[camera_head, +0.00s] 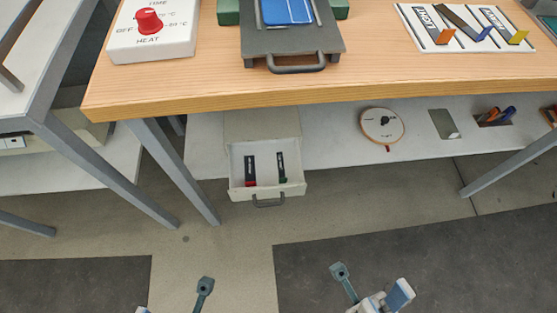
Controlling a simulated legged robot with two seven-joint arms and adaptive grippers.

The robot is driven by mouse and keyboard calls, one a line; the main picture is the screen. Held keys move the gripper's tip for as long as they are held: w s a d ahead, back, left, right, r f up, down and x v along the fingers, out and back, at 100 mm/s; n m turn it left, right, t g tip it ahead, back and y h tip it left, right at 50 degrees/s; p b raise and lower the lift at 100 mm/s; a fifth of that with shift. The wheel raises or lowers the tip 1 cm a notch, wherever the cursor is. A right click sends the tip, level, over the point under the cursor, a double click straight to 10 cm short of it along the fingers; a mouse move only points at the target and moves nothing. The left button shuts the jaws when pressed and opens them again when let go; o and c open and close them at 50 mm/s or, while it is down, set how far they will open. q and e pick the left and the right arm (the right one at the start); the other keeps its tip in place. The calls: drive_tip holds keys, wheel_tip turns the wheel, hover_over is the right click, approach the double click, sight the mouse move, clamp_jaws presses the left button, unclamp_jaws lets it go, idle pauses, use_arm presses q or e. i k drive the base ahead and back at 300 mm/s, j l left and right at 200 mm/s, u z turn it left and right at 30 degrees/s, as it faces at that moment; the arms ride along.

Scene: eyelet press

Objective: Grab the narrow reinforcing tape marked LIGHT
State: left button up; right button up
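I cannot make out the word LIGHT clearly anywhere. An open white drawer (237,187) under the wooden bench holds two narrow dark strips with small pale lettering: one with a red end (250,171) on the left, one with a green end (282,168) on the right. On the bench, a white board (410,18) carries several strips with orange, blue and yellow tabs. My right gripper (342,272) is at the bottom, right of centre, apart from everything. Part of my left gripper (205,287) shows at the bottom left. The opening of each is not clear.
The wooden bench (200,82) bears a red-knob heat box (150,40) and a dark press with a handle (297,52). A round dial-like disc (382,125) lies on the lower shelf (330,150). Grey legs (175,170) stand left of the drawer. Open floor lies before it.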

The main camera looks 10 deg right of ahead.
sight(282, 179)
drive_tip(key=i+l+z, duration=0.15)
drive_tip(key=l, duration=0.25)
drive_tip(key=i+l+z, duration=0.15)
drive_tip(key=l, duration=0.3)
drive_tip(key=i+l+z, duration=0.15)
drive_tip(key=l, duration=0.25)
drive_tip(key=k, duration=0.05)
